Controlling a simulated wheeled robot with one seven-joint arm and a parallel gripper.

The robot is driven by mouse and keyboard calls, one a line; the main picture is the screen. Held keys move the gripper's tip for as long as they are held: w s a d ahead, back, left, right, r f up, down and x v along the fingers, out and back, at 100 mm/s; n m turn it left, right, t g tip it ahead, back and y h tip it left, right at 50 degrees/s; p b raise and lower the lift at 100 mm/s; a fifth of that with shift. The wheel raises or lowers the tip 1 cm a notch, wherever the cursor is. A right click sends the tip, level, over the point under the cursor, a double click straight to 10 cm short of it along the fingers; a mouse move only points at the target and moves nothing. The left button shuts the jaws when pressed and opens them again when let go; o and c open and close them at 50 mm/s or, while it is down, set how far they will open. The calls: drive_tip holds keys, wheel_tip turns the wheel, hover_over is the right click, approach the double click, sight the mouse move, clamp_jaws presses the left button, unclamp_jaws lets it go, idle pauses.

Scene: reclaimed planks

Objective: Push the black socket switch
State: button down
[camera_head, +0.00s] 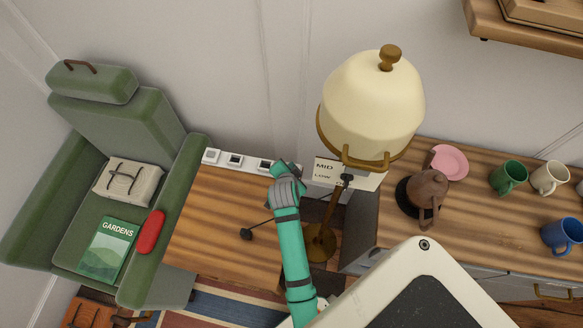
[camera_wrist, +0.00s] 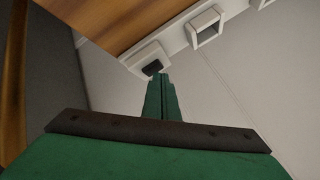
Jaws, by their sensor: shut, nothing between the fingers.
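The black switch (camera_wrist: 153,68) sits on a white plate fixed to a white strip in the wrist view. In the head view, the white socket strip (camera_head: 249,162) runs along the wall behind the wooden top, and a dark switch (camera_head: 265,165) on it is close beside my gripper (camera_head: 276,168). My teal gripper is shut and empty. In the wrist view, its fingertips (camera_wrist: 162,77) point at the switch and appear just at its lower right edge. I cannot tell whether they touch it.
A cream lamp (camera_head: 372,105) with a brass stem stands right of my arm. A sign (camera_head: 345,172) hangs beneath its shade. A green armchair (camera_head: 120,110) is at the left. A brown teapot (camera_head: 427,188) and several mugs stand on the right counter. A white square frame (camera_wrist: 205,28) neighbours the switch.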

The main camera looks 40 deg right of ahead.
drive_tip(key=shift+r, duration=0.4)
wheel_tip(320, 180, up, 6)
idle(0.7)
drive_tip(key=shift+a, duration=0.1)
idle(0.4)
drive_tip(key=s+a+f+n+t+y, duration=0.1)
drive_tip(key=s+a+n+t+y, duration=0.15)
drive_tip(key=s+a+n, duration=0.55)
drive_tip(key=s+a+f+n+t+y, duration=0.1)
drive_tip(key=s+a+n+t, duration=0.2)
drive_tip(key=s+a, duration=0.55)
drive_tip(key=s+a+r+n+t+y, duration=0.3)
drive_tip(key=s+a+r+n, duration=0.3)
drive_tip(key=s+a+r, duration=0.5)
drive_tip(key=a+r, duration=0.2)
drive_tip(key=a, duration=0.1)
drive_tip(key=shift+s+a+n, duration=0.15)
drive_tip(key=shift+s+n, duration=0.05)
drive_tip(key=shift+n, duration=0.2)
